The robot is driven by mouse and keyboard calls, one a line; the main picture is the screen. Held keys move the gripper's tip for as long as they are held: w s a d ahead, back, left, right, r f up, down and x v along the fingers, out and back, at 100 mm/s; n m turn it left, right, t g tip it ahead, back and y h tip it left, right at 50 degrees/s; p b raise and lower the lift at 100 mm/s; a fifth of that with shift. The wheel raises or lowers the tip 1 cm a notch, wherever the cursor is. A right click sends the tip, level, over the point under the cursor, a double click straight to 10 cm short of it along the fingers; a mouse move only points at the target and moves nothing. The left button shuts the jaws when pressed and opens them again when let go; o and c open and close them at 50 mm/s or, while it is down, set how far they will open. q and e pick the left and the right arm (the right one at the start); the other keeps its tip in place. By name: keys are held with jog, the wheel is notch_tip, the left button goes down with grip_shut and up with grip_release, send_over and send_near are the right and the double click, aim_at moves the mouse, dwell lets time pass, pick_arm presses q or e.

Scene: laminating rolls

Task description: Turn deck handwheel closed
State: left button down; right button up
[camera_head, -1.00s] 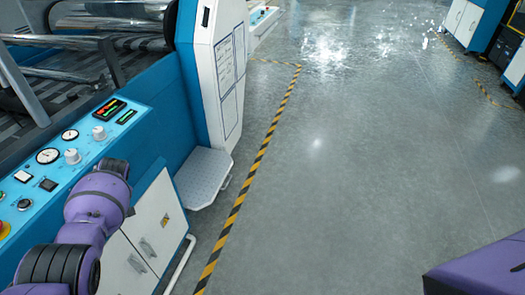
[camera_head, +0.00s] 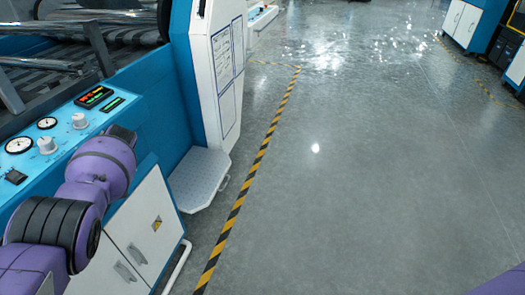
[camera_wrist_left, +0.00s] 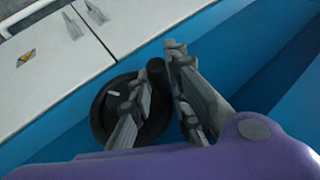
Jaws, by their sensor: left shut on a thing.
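The black round handwheel (camera_wrist_left: 103,112) shows in the left wrist view, against the blue side of the machine. It has a dark knob (camera_wrist_left: 155,68) near its rim. My left gripper (camera_wrist_left: 158,68) is shut on this knob, with one grey finger across the wheel's face and the other on the knob's far side. The fingers hide part of the wheel. In the head view my purple left arm reaches over the machine's edge; its gripper and the handwheel are hidden there.
The blue control panel (camera_head: 62,135) has gauges, knobs and lit displays. White cabinet doors (camera_head: 140,235) and a grey step plate (camera_head: 200,180) are below and beside it. A yellow-black floor stripe (camera_head: 250,180) runs along the machine. The floor to the right is open.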

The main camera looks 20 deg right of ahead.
pick_arm(q)
jog(key=shift+w, duration=0.1)
pick_arm(e)
jog(key=shift+w, duration=0.1)
pick_arm(q)
jog(key=c, duration=2)
grip_release()
pick_arm(e)
jog(key=shift+f, duration=0.1)
pick_arm(q)
jog(key=shift+r, duration=0.1)
jog(key=v, duration=1.2)
pick_arm(e)
jog(key=shift+w+a, duration=0.25)
jog(key=shift+w, duration=0.55)
jog(key=shift+w, duration=0.1)
